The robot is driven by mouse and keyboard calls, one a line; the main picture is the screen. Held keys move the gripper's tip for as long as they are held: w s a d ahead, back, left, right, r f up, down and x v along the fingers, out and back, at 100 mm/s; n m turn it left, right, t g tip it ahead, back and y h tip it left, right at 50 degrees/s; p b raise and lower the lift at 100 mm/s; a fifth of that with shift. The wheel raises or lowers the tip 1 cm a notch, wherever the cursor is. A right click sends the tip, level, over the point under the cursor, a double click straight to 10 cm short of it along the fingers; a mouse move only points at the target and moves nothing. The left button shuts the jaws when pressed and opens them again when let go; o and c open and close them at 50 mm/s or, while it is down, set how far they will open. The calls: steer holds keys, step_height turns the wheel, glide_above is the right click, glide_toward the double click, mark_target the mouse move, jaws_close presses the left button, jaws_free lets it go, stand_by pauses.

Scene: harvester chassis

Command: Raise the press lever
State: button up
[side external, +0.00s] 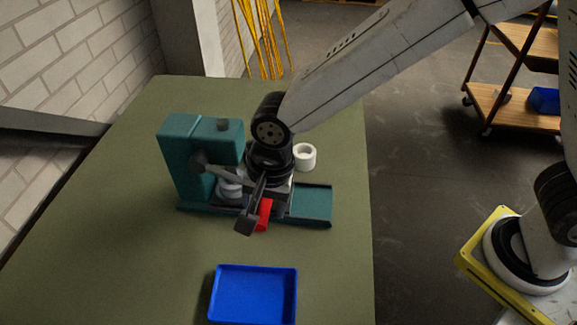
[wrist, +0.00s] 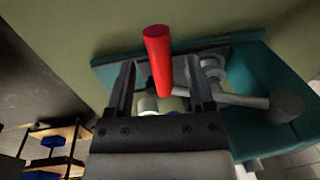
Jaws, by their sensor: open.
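The teal press (side external: 190,165) stands on the green table, and part of it shows in the wrist view (wrist: 290,138). Its grey lever arm (side external: 222,172) runs from a round pivot on the press side towards my gripper, and it also shows in the wrist view (wrist: 235,98). The red lever handle (side external: 264,216) sticks out towards the near side, low over the press base. In the wrist view the red handle (wrist: 157,50) appears between my two fingers. My gripper (side external: 252,214) is open around the handle, pointing down; contact cannot be told.
A blue tray (side external: 253,268) lies at the table's near edge. A white ring-shaped part (side external: 305,157) stands behind the press base (side external: 312,203). The table is clear to the left of the tray. A wooden-shelved cart (side external: 510,105) stands on the floor at the right.

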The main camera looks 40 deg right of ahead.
steer(key=shift+w+f, duration=0.1)
steer(key=shift+f, duration=0.7)
jaws_close()
stand_by(1.0)
